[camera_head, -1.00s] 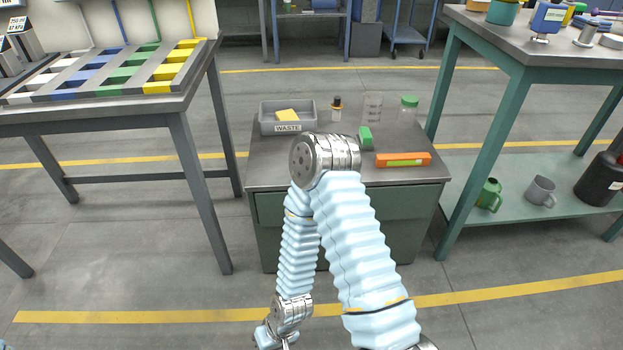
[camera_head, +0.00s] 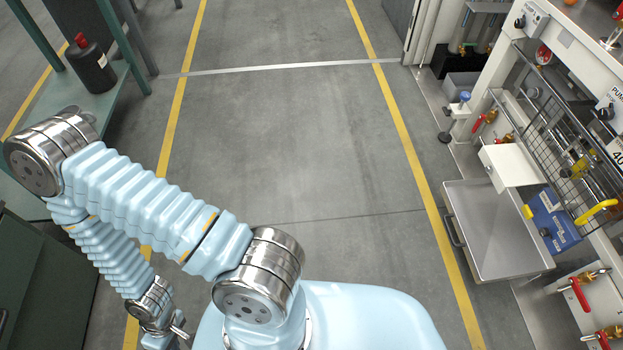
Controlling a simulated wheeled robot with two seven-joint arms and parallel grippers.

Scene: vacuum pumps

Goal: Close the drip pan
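The drip pan (camera_head: 497,232) is a shallow grey metal tray at the right of the head view. It sits low beside the pump bench and sticks out from it toward the aisle, so it stands open. Its handle (camera_head: 454,231) is on its left side, facing the aisle. One of my arms crosses the lower left, bent with its wrist low at the bottom edge. It is well away from the pan, with clear floor between. No gripper fingers can be made out, and my other arm is not in view.
The pump bench (camera_head: 508,97) at the right carries valves with red handles, a wire guard and a blue unit (camera_head: 551,221). A white box (camera_head: 510,165) overhangs the pan's far end. A black bottle (camera_head: 91,64) stands on a green shelf at top left. The aisle is open.

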